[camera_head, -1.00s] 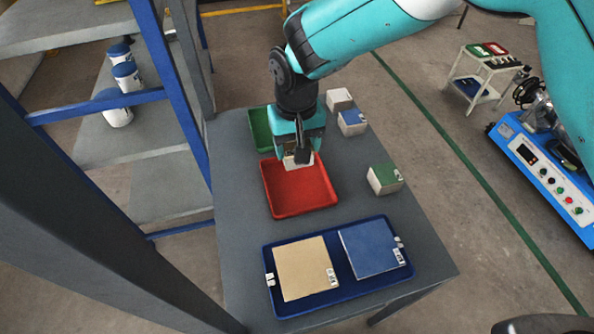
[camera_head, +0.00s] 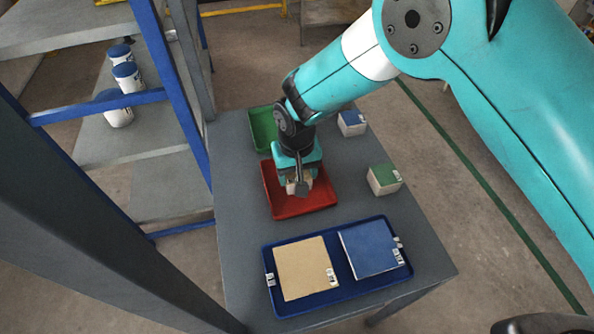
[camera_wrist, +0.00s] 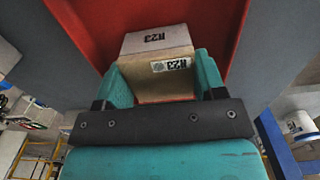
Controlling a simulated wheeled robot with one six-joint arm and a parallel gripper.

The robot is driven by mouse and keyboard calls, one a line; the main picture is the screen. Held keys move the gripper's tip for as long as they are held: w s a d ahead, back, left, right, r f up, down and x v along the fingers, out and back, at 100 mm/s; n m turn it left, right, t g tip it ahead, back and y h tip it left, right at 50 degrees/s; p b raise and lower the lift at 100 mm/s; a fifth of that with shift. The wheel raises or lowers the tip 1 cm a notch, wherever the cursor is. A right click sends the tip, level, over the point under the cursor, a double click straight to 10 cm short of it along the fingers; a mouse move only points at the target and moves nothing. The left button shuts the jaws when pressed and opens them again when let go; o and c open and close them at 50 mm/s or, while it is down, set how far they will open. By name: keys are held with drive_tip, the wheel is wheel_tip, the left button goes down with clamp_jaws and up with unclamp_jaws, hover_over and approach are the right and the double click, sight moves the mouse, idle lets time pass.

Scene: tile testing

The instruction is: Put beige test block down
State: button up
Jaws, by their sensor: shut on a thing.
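The block also shows below the fingers in the head view (camera_head: 292,187). The gripper and block are over the red tray (camera_head: 305,208) on the grey table. The tray's red surface also fills the top of the wrist view (camera_wrist: 100,25). Whether the block touches the tray floor, I cannot tell.
A green tray (camera_head: 262,130) is behind the red one. A blue tray (camera_head: 318,302) in front holds a tan tile (camera_head: 305,265) and a blue tile (camera_head: 372,248). A green-topped block (camera_head: 384,180) and a blue-topped block (camera_head: 352,122) stand to the right.

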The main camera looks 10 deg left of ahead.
drive_tip(key=o, duration=0.9)
wheel_tip(320, 180, up, 12)
drive_tip(key=s+d+r+y, duration=0.1)
drive_tip(key=s+d+r, duration=0.1)
drive_tip(key=d+r, duration=0.65)
drive_tip(key=s+d+r+y, duration=0.1)
drive_tip(key=s+d+r, duration=0.1)
drive_tip(key=s+d, duration=0.2)
drive_tip(key=s+d+r+n+y, duration=0.1)
drive_tip(key=s+d+r, duration=0.2)
drive_tip(key=s+d, duration=0.2)
drive_tip(key=s+d+r+y, duration=0.1)
drive_tip(key=s+d+r, duration=0.2)
drive_tip(key=s+d, duration=0.2)
drive_tip(key=shift+s+d+r+n+b, duration=0.1)
drive_tip(key=shift+s+n+b, duration=0.1)
drive_tip(key=shift+s, duration=0.6)
drive_tip(key=shift+s+d+r+n+b, duration=0.1)
drive_tip(key=shift+s+n+b, duration=0.1)
drive_tip(key=shift+s, duration=0.55)
